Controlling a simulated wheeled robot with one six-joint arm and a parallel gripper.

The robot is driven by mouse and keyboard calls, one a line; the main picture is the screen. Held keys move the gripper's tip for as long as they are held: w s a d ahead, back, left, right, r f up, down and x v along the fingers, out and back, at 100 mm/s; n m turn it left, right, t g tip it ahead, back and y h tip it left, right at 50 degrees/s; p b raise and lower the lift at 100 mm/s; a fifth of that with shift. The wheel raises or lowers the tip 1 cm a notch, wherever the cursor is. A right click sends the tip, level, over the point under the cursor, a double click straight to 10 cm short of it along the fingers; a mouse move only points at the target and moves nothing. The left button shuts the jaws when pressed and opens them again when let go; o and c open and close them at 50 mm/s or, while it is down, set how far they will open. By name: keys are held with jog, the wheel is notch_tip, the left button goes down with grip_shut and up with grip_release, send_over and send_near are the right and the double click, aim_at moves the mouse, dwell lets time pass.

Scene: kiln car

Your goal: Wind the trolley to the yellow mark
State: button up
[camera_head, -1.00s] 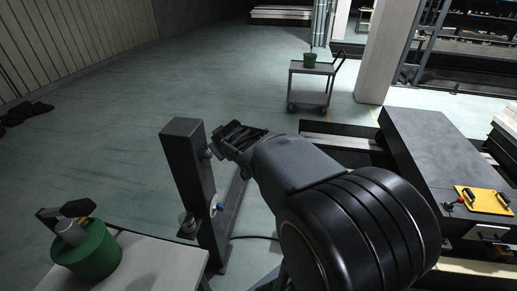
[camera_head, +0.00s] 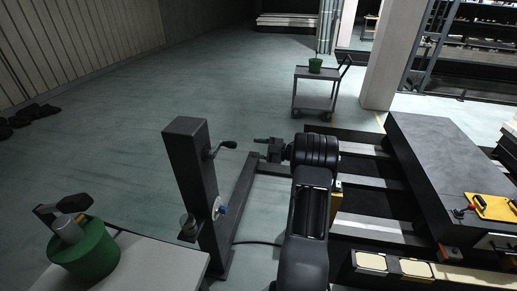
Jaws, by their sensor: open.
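A dark upright post (camera_head: 188,165) stands left of centre with a crank handle (camera_head: 222,148) sticking out to the right near its top. My gripper (camera_head: 262,148) is open and empty, just right of the handle and apart from it, pointing left. A dark flat-topped car (camera_head: 440,150) sits on the right beside pale rails (camera_head: 375,228); it looks like the trolley. A small yellow patch (camera_head: 336,200) shows beside my arm, partly hidden; I cannot tell whether it is the mark.
A white table (camera_head: 160,262) with a green pot (camera_head: 88,252) is at the lower left. A wheeled cart (camera_head: 315,92) bearing a green bucket (camera_head: 315,65) stands at the back near a pale pillar (camera_head: 385,60). Yellow board (camera_head: 492,206) lies on the car.

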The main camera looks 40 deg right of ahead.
aim_at(236, 145)
jog(key=p+x, duration=0.1)
jog(key=x, duration=0.7)
jog(key=shift+w+a+r, duration=0.1)
jog(key=shift+w+a, duration=0.1)
dwell(0.3)
jog(key=shift+b, duration=0.45)
jog(key=shift+c, duration=0.4)
grip_shut()
